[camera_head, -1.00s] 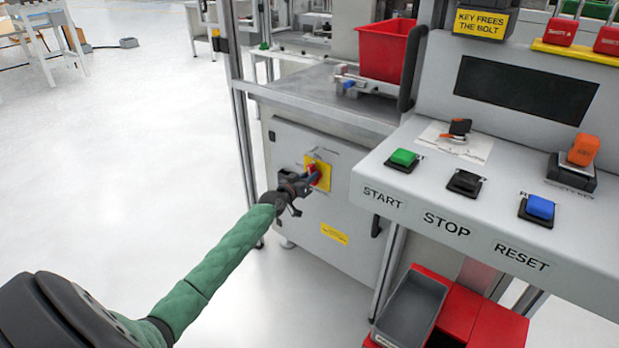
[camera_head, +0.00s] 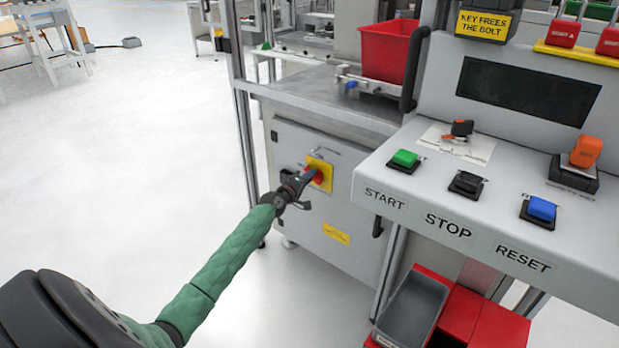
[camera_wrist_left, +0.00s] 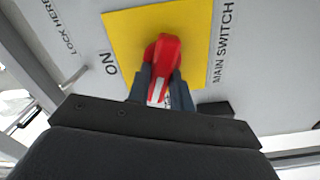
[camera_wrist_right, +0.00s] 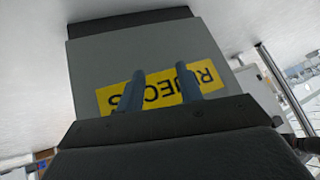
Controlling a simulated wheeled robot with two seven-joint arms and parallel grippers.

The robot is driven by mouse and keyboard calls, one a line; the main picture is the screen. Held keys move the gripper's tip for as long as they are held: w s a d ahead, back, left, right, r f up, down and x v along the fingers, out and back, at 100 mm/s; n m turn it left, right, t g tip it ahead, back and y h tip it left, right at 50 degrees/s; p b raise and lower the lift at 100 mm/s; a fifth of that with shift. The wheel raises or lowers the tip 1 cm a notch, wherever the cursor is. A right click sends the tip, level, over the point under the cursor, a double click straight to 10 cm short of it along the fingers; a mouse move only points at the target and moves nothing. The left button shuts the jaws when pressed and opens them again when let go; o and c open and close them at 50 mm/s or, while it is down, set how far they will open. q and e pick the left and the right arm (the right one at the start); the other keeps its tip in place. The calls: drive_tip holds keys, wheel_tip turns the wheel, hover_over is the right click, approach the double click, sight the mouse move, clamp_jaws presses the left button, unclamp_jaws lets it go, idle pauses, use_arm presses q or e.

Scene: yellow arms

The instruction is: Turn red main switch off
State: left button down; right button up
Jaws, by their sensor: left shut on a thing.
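The red main switch handle (camera_head: 316,177) sits on a yellow plate (camera_head: 322,163) on the grey cabinet front. My left gripper (camera_head: 304,180) is shut on this handle. In the left wrist view the red handle (camera_wrist_left: 163,56) stands between the two fingers (camera_wrist_left: 160,88), in line with them, on the yellow plate (camera_wrist_left: 121,28). The word ON is printed left of the plate and MAIN SWITCH right of it.
The console (camera_head: 420,180) with green, black and blue buttons stands right of the cabinet (camera_head: 335,215). A red bin (camera_head: 388,52) is on the worktop above. A grey tray (camera_head: 412,308) and red bins are low at the front.

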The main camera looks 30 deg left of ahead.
use_arm(q)
drive_tip(key=shift+a+f+n+p, duration=0.1)
drive_tip(key=shift+n+p, duration=0.05)
drive_tip(key=shift+n, duration=0.95)
drive_tip(key=shift+f+n+p, duration=0.1)
drive_tip(key=shift+n+p, duration=0.05)
drive_tip(key=shift+n, duration=0.95)
drive_tip(key=c, duration=1.2)
unclamp_jaws()
drive_tip(key=shift+c, duration=0.2)
